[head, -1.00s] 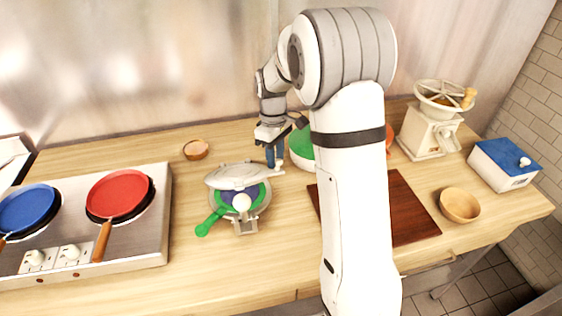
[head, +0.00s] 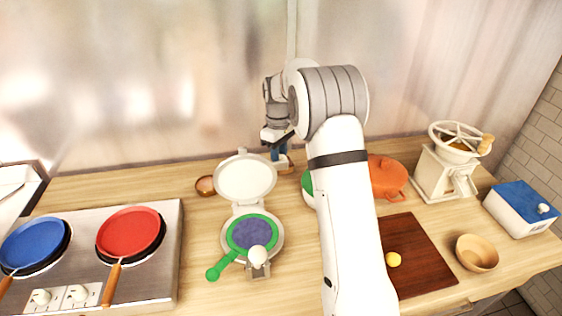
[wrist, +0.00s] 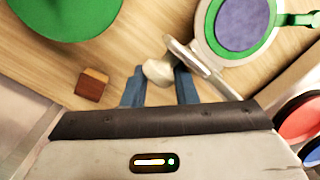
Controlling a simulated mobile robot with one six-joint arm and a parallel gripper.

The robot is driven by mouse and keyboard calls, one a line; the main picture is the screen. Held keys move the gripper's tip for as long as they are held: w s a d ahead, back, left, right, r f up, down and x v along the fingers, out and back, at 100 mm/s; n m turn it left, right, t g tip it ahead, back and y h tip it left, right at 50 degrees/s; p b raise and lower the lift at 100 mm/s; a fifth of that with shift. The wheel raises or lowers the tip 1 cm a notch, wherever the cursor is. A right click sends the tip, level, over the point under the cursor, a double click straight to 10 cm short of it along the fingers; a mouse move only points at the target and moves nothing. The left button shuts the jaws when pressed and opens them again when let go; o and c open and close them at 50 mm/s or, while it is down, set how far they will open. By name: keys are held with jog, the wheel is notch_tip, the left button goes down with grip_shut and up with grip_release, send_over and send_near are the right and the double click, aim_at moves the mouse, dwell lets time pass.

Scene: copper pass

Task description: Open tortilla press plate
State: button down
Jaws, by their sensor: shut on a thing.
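The tortilla press stands on the wooden counter with its white upper plate (head: 246,178) swung up and back, nearly upright. Its round base plate (head: 273,251) faces up, with a green long-handled ring and a purple disc (head: 252,233) on it. In the wrist view the upper plate shows almost edge-on (wrist: 205,68), beside the purple disc (wrist: 243,22). A white knob-like handle (wrist: 159,72) stands out from that plate. My gripper (head: 277,154) is behind and right of the plate, its blue fingers (wrist: 160,88) on either side of the handle, shut on it.
A stove with a blue pan (head: 33,244) and a red pan (head: 130,232) is at left. A small wooden bowl (head: 205,186) stands left of the plate. An orange pot (head: 386,177), cutting board (head: 408,268) and grinder (head: 445,170) are at right.

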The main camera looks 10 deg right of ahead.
jog(key=shift+w+d+f+p, duration=0.15)
jog(key=shift+w+f, duration=0.25)
jog(key=shift+w, duration=0.25)
jog(key=shift+w+d+f+p, duration=0.1)
jog(key=shift+w+f, duration=0.25)
jog(key=shift+w, duration=0.25)
jog(key=shift+w+d+f+p, duration=0.15)
jog(key=shift+w+f, duration=0.25)
jog(key=shift+w, duration=0.25)
jog(key=c, duration=1.6)
grip_release()
jog(key=shift+o, duration=0.8)
jog(key=shift+w+f, duration=0.1)
jog(key=shift+w, duration=0.15)
jog(key=o, duration=0.3)
jog(key=shift+o, duration=0.4)
jog(key=shift+w+f, duration=0.15)
jog(key=shift+w, duration=0.1)
jog(key=shift+a+r, duration=0.1)
jog(key=shift+r, duration=0.2)
